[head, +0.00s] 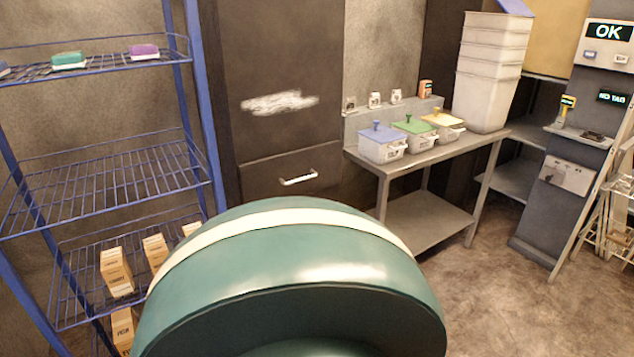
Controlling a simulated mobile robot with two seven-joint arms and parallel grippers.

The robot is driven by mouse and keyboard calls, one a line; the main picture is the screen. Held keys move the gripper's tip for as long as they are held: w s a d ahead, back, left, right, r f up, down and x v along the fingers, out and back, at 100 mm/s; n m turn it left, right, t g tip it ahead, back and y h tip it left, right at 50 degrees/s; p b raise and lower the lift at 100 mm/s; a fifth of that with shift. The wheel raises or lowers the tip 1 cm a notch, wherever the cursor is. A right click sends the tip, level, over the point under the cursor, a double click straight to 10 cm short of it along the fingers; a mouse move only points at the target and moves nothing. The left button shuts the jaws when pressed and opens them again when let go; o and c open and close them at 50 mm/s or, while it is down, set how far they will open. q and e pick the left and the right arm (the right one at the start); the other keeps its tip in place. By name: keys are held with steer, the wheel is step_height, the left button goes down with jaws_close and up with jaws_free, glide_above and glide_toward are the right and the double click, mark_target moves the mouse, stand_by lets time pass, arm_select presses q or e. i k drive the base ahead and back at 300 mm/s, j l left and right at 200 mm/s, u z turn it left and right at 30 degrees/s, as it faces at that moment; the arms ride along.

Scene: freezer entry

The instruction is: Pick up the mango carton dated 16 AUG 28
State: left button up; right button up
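Several small tan cartons with dark print stand on the lower shelves of the blue wire rack at the left in the head view. One carton (116,272) stands at the front of the lower shelf, with a second carton (155,252) to its right. A third carton (190,229) is partly hidden farther right. Another carton (122,330) shows lower down, near the bottom edge. The print is too small to read, so I cannot tell which is mango or dated 16 AUG 28. Neither gripper is in view.
The blue wire rack (105,178) has an empty middle shelf; coloured items sit on top. A steel table (428,150) holds lidded tubs (382,148) and stacked white bins (490,85). A grey post with an OK screen (608,32) stands right. Floor (490,290) is clear there.

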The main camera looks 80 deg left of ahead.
mark_target(157, 251)
steer(key=u, duration=3.7)
steer(key=i+l, duration=0.55)
steer(key=i+l+u, duration=0.15)
steer(key=i+l, duration=1)
steer(key=l, duration=0.25)
steer(key=u, duration=0.05)
